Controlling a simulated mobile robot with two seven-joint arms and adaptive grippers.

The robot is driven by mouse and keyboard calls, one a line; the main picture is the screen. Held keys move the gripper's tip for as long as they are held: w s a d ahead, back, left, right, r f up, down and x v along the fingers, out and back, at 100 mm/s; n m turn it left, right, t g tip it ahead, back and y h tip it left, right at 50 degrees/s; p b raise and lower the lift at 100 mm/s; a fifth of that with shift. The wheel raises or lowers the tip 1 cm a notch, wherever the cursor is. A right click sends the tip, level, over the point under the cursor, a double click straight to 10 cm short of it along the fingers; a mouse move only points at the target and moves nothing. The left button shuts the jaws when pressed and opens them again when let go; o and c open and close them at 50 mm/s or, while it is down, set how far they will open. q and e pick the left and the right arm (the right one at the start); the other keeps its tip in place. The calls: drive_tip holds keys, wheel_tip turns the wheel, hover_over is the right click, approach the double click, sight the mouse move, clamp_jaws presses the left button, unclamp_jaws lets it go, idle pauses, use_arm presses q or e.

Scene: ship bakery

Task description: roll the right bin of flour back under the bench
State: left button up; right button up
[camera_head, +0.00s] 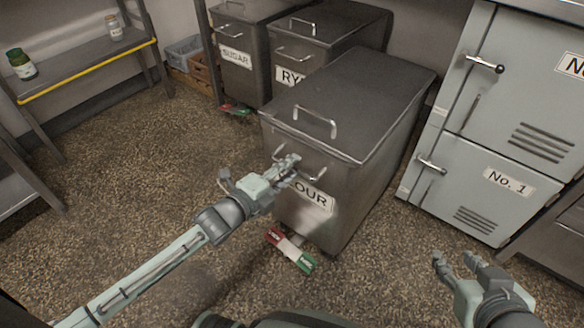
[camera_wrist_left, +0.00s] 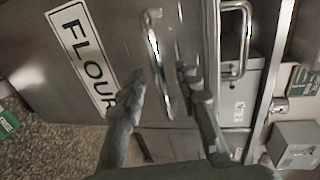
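The grey metal FLOUR bin (camera_head: 345,115) stands out on the floor, nearer me than the other bins, with a loop handle (camera_head: 315,122) on its lid. Its label (camera_head: 318,200) is partly hidden by my left gripper. My left gripper (camera_head: 287,165) is at the bin's front, at the front handle. In the left wrist view its fingers (camera_wrist_left: 163,80) are apart, with the upright handle (camera_wrist_left: 155,50) between them in the picture; I cannot tell whether they touch it. My right gripper (camera_head: 458,262) is open and empty, right of the bin above the floor.
SUGAR (camera_head: 238,58) and RYE (camera_head: 290,75) bins stand behind the flour bin. A red and green brake pedal (camera_head: 290,250) shows at its front base. Grey lockers (camera_head: 510,130) stand close on the right. Speckled floor (camera_head: 130,170) is clear at left, before a yellow-edged shelf (camera_head: 90,68).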

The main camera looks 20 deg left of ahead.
use_arm(q)
drive_tip(key=shift+w+d+f, duration=0.1)
drive_tip(key=shift+w+d, duration=0.1)
drive_tip(key=shift+w, duration=0.35)
drive_tip(key=shift+c, duration=0.2)
clamp_jaws()
